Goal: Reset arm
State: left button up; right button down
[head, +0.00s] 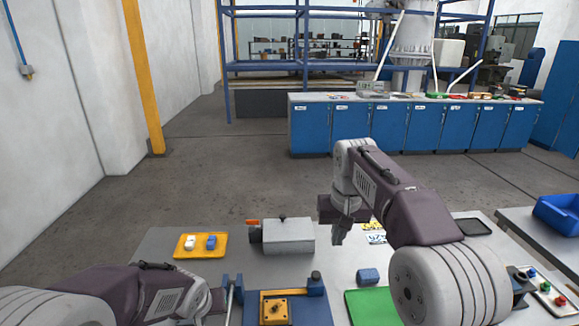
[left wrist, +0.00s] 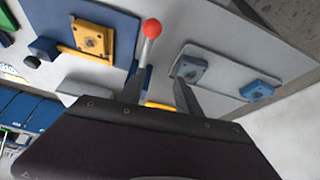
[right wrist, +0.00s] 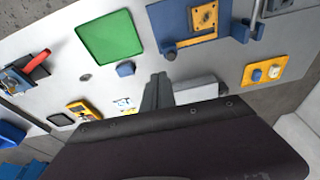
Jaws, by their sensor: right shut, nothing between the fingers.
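My right gripper (head: 340,236) is raised over the table, right of a grey box with an orange handle (head: 290,235). In the right wrist view its fingers (right wrist: 156,88) are closed together with nothing between them. My left arm lies low at the left of the head view, where its fingers are hidden. In the left wrist view my left gripper (left wrist: 160,92) has its fingers apart and empty. A lever with a red knob (left wrist: 151,28) shows beyond them, and I cannot tell how near it is.
A blue fixture with a yellow plate (head: 275,308) stands at the front. A yellow tray (head: 180,249) holds a white and a blue piece. A green mat (head: 368,308) and a small blue block (head: 368,276) lie right. Blue cabinets (head: 400,128) stand beyond open floor.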

pick_arm(q)
jog(key=s+a+f+m+g, duration=0.1)
jog(key=s+f+g, duration=0.3)
jog(key=s, duration=1)
jog(key=shift+s+a+f+h, duration=0.15)
jog(key=shift+a+f+h, duration=0.05)
jog(key=shift+a+h, duration=0.1)
pick_arm(e)
jog(key=s+d+f+g, duration=0.1)
jog(key=s+d+f, duration=0.1)
jog(key=s+f, duration=1.8)
jog(key=shift+s+f+g, duration=0.2)
jog(key=shift+s+g, duration=0.1)
jog(key=shift+s, duration=0.2)
